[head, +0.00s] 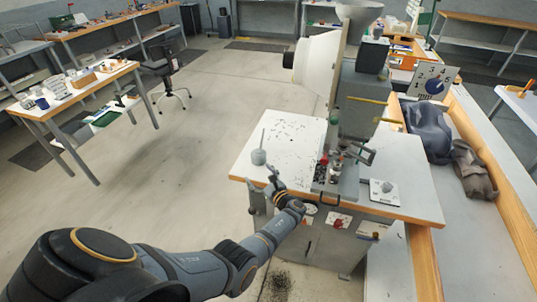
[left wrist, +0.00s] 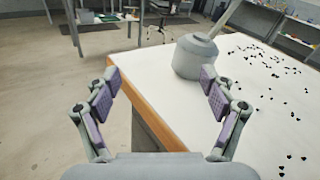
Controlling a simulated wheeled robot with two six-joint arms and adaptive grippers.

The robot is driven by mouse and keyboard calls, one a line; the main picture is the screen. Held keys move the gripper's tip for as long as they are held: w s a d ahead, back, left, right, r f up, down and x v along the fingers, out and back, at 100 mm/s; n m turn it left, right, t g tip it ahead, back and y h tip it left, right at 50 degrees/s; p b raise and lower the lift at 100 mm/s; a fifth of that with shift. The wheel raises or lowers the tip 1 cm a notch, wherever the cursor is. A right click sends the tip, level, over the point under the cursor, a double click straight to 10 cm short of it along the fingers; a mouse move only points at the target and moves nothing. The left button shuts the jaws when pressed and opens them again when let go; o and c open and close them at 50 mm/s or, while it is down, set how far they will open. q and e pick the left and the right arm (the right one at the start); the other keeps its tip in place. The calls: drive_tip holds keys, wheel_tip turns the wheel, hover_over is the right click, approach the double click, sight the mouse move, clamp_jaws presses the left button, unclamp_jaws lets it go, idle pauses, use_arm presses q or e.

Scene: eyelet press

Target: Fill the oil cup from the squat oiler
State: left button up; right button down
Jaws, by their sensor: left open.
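The squat oiler (head: 259,156) is a grey, low, round can with a thin spout slanting up, standing on the left part of the white press table. It also shows in the left wrist view (left wrist: 193,60), just beyond the right finger. My left gripper (head: 262,181) is at the table's left front edge, open and empty, close to the oiler but not around it. Its two padded fingers (left wrist: 160,80) are spread wide, with the table's wooden edge between them. I cannot make out the oil cup for certain among the small parts on the press. My right gripper is not in view.
The eyelet press (head: 353,110) stands at the table's middle, with small fittings at its foot. Dark eyelets (head: 289,131) lie scattered on the white top (head: 306,127) right of the oiler. A small white plate (head: 384,192) lies at the right. The floor left of the table is clear.

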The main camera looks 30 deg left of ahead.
sight(260, 154)
use_arm(q)
drive_tip(key=w+m, duration=0.1)
drive_tip(key=w+d+r+m+t, duration=0.1)
drive_tip(key=w+d+m+t, duration=0.1)
drive_tip(key=shift+w+d+r, duration=0.2)
drive_tip(key=shift+d+r, duration=0.05)
drive_tip(key=shift+r, duration=0.1)
drive_tip(key=b+x, duration=0.1)
drive_tip(key=x, duration=0.3)
drive_tip(key=shift+w+a+b, duration=0.1)
drive_tip(key=shift+a+b, duration=0.15)
drive_tip(key=shift+b, duration=0.05)
drive_tip(key=shift+w+a, duration=0.25)
drive_tip(key=shift+a, duration=0.15)
drive_tip(key=b+x, duration=0.1)
drive_tip(key=x, duration=0.1)
drive_tip(key=b+x, duration=0.2)
drive_tip(key=x, duration=0.1)
drive_tip(key=shift+w+d+b, duration=0.2)
drive_tip(key=shift+w+b, duration=0.1)
drive_tip(key=shift+w, duration=0.05)
drive_tip(key=shift+w+a, duration=0.1)
drive_tip(key=shift+r, duration=0.2)
drive_tip(key=shift+c, duration=1.6)
drive_tip(key=c, duration=0.7)
drive_tip(key=shift+s, duration=0.25)
clamp_jaws()
drive_tip(key=shift+d+f, duration=0.1)
drive_tip(key=shift+d, duration=0.1)
